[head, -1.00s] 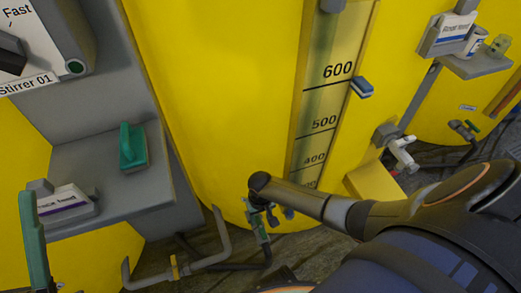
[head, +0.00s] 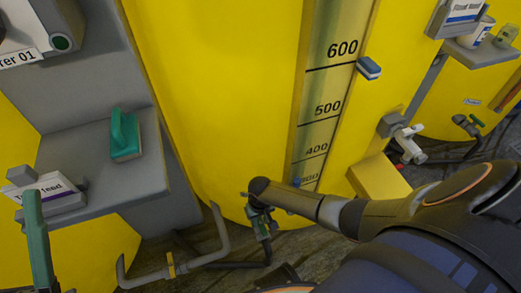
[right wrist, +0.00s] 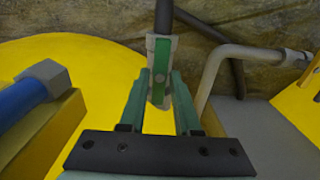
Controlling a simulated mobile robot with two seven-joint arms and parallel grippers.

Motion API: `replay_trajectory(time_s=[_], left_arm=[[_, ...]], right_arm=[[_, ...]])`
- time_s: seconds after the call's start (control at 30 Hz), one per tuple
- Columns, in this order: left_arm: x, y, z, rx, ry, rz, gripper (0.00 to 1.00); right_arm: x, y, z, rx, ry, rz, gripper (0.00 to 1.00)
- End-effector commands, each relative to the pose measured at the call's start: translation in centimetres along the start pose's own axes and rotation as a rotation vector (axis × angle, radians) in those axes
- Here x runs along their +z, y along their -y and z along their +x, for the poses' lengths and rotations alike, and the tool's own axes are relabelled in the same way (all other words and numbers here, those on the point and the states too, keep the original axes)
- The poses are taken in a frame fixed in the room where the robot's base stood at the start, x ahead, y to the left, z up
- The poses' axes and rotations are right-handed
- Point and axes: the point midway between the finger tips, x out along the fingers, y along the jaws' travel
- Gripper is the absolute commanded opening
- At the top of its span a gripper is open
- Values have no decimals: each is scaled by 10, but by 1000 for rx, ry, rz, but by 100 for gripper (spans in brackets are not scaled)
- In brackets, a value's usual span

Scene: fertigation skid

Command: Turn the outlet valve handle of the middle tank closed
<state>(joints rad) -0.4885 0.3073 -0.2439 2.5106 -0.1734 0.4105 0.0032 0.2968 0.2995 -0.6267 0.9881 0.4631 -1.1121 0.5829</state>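The middle tank (head: 230,110) is large and yellow. Its outlet valve (head: 263,228) sits low at its front, partly covered by my right gripper (head: 262,222). In the right wrist view the valve's green handle (right wrist: 162,62) lies in line with the grey body and the dark pipe. My right gripper's two teal fingers (right wrist: 160,82) are apart, one on each side of the handle and valve. I cannot tell whether they touch it. One teal finger of my left gripper (head: 38,245) shows at the lower left, away from the valve; the rest is hidden.
A grey pipe (head: 205,257) with a yellow tag runs left of the valve. A grey shelf (head: 90,195) holds a teal-handled tool (head: 125,135) and a labelled box (head: 45,193). A yellow block (head: 378,177) and another tap (head: 408,143) stand to the right.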

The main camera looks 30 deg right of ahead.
Motion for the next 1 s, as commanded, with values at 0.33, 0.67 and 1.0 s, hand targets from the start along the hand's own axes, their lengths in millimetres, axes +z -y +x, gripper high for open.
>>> replay_trajectory(time_s=[0.33, 0.67, 1.0], left_arm=[[0, 0, 0, 1, -1, 1, 62], [0, 0, 0, 1, -2, 2, 62], [-9, 3, 8, 6, -6, 16, 62]], right_arm=[[0, 0, 0, 0, 0, 0, 0], [0, 0, 0, 0, 0, 3, 0], [0, 1, -2, -2, 1, 115, 0]])
